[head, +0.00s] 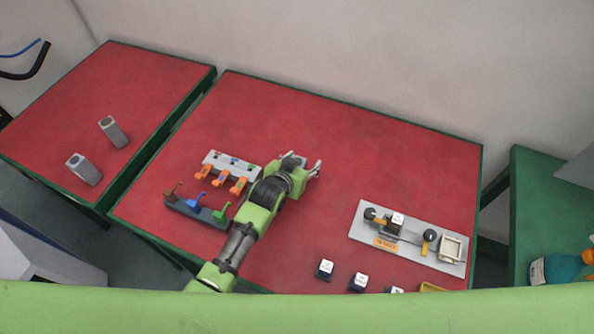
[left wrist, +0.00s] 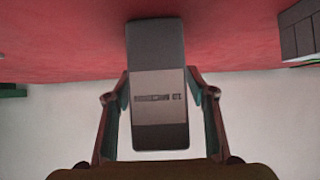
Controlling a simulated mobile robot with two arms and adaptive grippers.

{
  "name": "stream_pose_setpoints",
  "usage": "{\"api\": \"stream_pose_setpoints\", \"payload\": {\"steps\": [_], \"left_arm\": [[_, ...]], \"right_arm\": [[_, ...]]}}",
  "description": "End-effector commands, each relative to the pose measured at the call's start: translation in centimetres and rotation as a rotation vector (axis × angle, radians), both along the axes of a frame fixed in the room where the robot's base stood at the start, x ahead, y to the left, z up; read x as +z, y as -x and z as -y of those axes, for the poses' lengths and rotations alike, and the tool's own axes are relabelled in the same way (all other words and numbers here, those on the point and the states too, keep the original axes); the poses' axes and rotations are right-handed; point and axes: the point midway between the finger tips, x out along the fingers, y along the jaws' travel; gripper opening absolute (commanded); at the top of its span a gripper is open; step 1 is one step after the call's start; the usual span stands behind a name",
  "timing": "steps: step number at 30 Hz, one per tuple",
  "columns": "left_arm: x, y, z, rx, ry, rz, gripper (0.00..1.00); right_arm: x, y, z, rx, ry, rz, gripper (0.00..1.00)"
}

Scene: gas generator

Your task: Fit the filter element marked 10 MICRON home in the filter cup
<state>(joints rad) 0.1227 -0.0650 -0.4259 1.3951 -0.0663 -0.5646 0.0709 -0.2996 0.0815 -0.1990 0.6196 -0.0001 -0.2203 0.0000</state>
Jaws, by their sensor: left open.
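The filter element (left wrist: 158,98) is a dark grey block with a lighter label band. Its small lettering is upside down in the left wrist view and looks like 10 MICRON. It lies between the two fingers of my left gripper (left wrist: 157,82), which are open beside it. I cannot tell whether they touch it. In the head view my left gripper (head: 303,162) is over the middle of the main red table, and the element cannot be made out clearly there. I cannot tell which thing is the filter cup. My right gripper is not in view.
A rack with coloured levers (head: 196,212) and a grey block with orange parts (head: 232,163) are left of my gripper. A grey plate fixture (head: 365,228) and dark label-topped blocks (head: 325,268) are at the right. The table's back is clear.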

Motion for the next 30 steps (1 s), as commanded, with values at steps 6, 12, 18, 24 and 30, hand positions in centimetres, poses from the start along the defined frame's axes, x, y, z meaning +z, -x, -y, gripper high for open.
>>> {"api": "stream_pose_setpoints", "payload": {"steps": [6, 12, 18, 24, 30], "left_arm": [[0.0, 0.0, 0.0, 0.0, 0.0, 0.001, 0.44], [0.0, 0.0, 0.0, 0.0, 0.0, 0.0, 0.06], [0.1, 0.0, 0.0, 0.0, 0.001, 0.002, 0.03], [0.8, -0.1, 0.0, 0.0, 0.002, 0.004, 0.03], [3.6, 0.0, 0.0, -0.001, 0.002, 0.006, 0.03]], "right_arm": [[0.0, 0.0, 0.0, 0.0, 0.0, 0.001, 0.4], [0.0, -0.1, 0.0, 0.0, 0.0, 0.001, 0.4], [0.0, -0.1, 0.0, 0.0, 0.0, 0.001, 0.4], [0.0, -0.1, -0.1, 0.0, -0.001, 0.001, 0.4], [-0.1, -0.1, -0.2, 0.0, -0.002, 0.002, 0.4]]}}
